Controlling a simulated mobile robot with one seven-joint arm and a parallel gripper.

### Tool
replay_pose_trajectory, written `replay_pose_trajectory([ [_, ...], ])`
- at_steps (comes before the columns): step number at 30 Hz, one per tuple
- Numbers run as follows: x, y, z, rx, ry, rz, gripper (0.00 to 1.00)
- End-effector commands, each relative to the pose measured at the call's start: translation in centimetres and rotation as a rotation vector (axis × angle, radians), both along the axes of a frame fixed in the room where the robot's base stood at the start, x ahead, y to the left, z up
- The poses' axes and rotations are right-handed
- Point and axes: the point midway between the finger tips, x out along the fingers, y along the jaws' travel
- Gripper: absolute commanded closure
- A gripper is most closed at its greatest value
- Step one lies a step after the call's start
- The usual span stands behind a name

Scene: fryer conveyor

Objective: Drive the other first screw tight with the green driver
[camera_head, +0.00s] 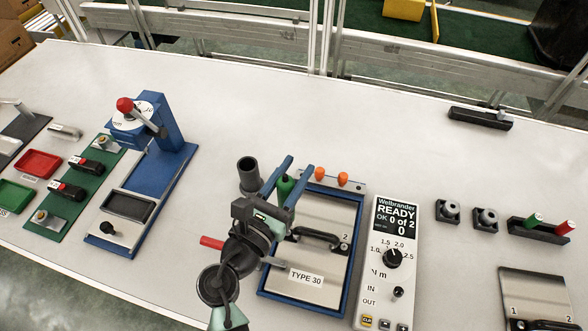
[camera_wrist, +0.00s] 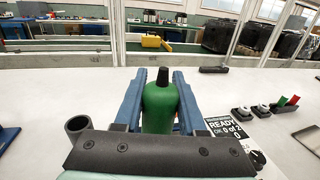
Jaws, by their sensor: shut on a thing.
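My gripper (camera_head: 286,181) has its two blue fingers closed around the green driver (camera_head: 285,188). In the wrist view the driver (camera_wrist: 160,106) stands between the fingers, its dark top end pointing up; its lower end is hidden. In the head view my gripper is over the left part of a blue-framed fixture (camera_head: 352,245) holding a metal plate (camera_head: 322,209) marked TYPE 30. A black handle (camera_head: 318,237) lies on the plate, with a "2" near its right end. My arm hides the plate's left side. I cannot make out a screw.
The controller (camera_head: 381,240) right of the fixture reads READY, OK 0 of 2. Orange knobs (camera_head: 343,178) stand behind the plate. A dark open tube (camera_head: 248,164) is left of my gripper. A blue lever press (camera_head: 172,140) stands left. The table behind is mostly clear.

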Motion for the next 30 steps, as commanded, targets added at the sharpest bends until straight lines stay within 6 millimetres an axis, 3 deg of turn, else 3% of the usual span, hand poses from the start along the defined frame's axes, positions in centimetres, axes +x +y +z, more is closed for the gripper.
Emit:
replay_pose_trajectory([
  [30,-0.1,0.1,-1.0,0.002,0.005,0.001,1.0],
])
